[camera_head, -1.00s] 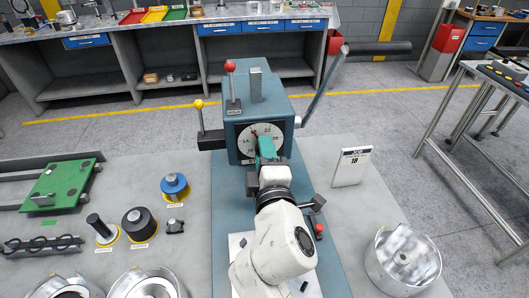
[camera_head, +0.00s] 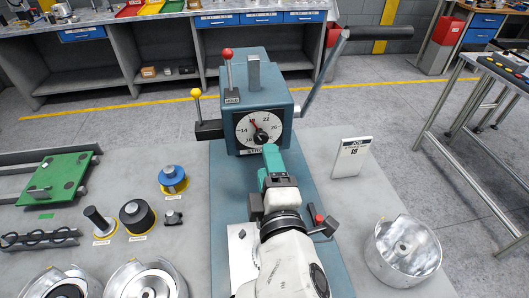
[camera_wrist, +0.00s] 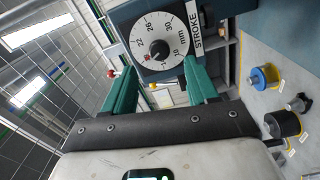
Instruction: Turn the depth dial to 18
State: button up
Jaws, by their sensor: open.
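The dial (camera_head: 270,120) is a white numbered face with a dark centre knob, on the front of a teal machine housing (camera_head: 283,97). Its plate reads STROKE. In the head view its red pointer slants up and left, at about the 18 mark. The dial also shows in the wrist view (camera_wrist: 150,28), turned on its side, with the knob (camera_wrist: 160,49) between my fingers in the picture. My gripper (camera_head: 271,150) has teal fingers and is in front of and below the dial, apparently clear of the knob. In the wrist view my gripper (camera_wrist: 160,65) is open and empty.
A card (camera_head: 352,159) reading JOB and 18 stands to the right. A red-knobbed lever (camera_head: 229,70), a yellow-knobbed lever (camera_head: 197,108) and a long bar (camera_head: 325,73) flank the housing. Round parts lie left; a metal bowl (camera_head: 387,275) stands right.

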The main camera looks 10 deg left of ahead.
jog(key=shift+v, duration=1.95)
jog(key=s+d+f+m+g+h, duration=0.2)
jog(key=d+f+m+g+h, duration=0.15)
jog(key=d+f+m, duration=0.6)
jog(key=s+d+f+m+g+h, duration=0.2)
jog(key=d+f+m+g, duration=0.35)
jog(key=d, duration=0.75)
jog(key=s+d+f+m+g, duration=0.1)
jog(key=s+d+f+m, duration=0.1)
jog(key=s+d+f, duration=0.1)
jog(key=s+d+f+m+g, duration=0.2)
jog(key=s+d+f, duration=0.1)
jog(key=s+f, duration=0.2)
jog(key=s, duration=0.2)
jog(key=shift+s+d+m, duration=0.3)
jog(key=shift+d+m, duration=0.05)
jog(key=shift+m, duration=0.05)
jog(key=s+f+g, duration=0.1)
jog(key=s+f, duration=0.1)
jog(key=s, duration=0.1)
jog(key=s+f+g+b, duration=0.1)
jog(key=s+f+g, duration=0.1)
jog(key=s, duration=0.1)
jog(key=s+f+g, duration=0.1)
jog(key=s+f, duration=0.1)
jog(key=s, duration=0.2)
jog(key=shift+d+f, duration=0.3)
jog(key=shift+d, duration=0.05)
